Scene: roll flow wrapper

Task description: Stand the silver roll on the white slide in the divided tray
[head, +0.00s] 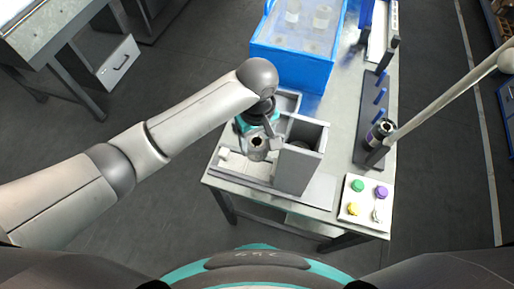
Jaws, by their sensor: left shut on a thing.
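My left gripper (265,139) reaches over the front left of the table and is shut on the silver roll (257,148), a short grey cylinder with a dark hole in its top. The roll looks roughly upright. The divided tray (245,178) lies below it, with low grey walls and a pale floor. A small white piece (224,153), perhaps part of the white slide, shows at the tray's left side. The gripper and roll hide part of the tray, and I cannot tell whether the roll touches its floor.
A tall grey open box (296,172) stands just right of the roll. A blue bin (288,65) is behind.

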